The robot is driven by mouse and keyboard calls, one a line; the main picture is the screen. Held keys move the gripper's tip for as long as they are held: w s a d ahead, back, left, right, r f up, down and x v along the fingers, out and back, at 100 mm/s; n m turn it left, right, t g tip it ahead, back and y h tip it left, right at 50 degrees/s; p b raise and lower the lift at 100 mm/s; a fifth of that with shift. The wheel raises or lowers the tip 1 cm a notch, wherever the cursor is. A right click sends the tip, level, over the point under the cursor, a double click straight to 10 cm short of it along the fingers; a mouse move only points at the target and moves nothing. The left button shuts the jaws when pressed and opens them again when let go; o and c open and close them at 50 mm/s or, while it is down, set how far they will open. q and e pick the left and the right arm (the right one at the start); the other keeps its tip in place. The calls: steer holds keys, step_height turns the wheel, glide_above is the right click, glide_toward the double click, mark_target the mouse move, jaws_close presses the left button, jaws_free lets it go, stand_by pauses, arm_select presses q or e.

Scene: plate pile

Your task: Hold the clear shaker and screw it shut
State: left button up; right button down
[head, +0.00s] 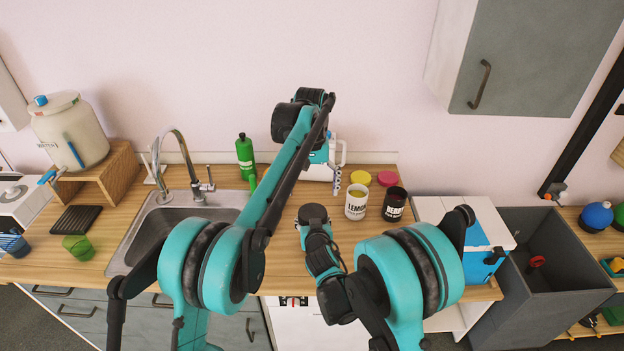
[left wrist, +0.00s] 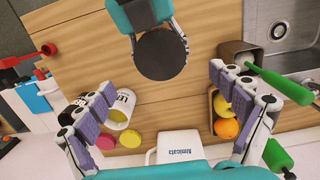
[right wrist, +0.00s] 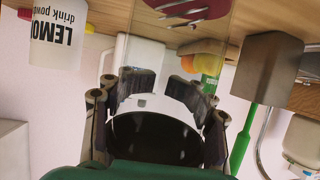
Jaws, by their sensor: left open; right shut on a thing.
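The clear shaker (right wrist: 190,35) has a transparent body with a red print and shows large in the right wrist view. A round black top (left wrist: 162,54) covers it, seen from above in the left wrist view. Whether it is tight cannot be told. My right gripper (right wrist: 155,92) is shut around the shaker, with a finger on each side. In the head view the black top (head: 313,213) shows at the right gripper's end, and the body is hidden. My left gripper (head: 318,178) is open and empty over the back of the counter, its spread fingers (left wrist: 160,85) on either side of a gap facing the black top.
A fruit tray (left wrist: 212,100) and a brown cup (left wrist: 235,48) with a green handle stand toward the sink (head: 165,225).

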arm_select(q)
steer(key=shift+w+r, duration=0.2)
steer(key=shift+r, duration=1.95)
arm_select(e)
steer(key=shift+c, duration=2.3)
jaws_free()
steer(key=v, duration=1.2)
steer(key=shift+d, duration=0.1)
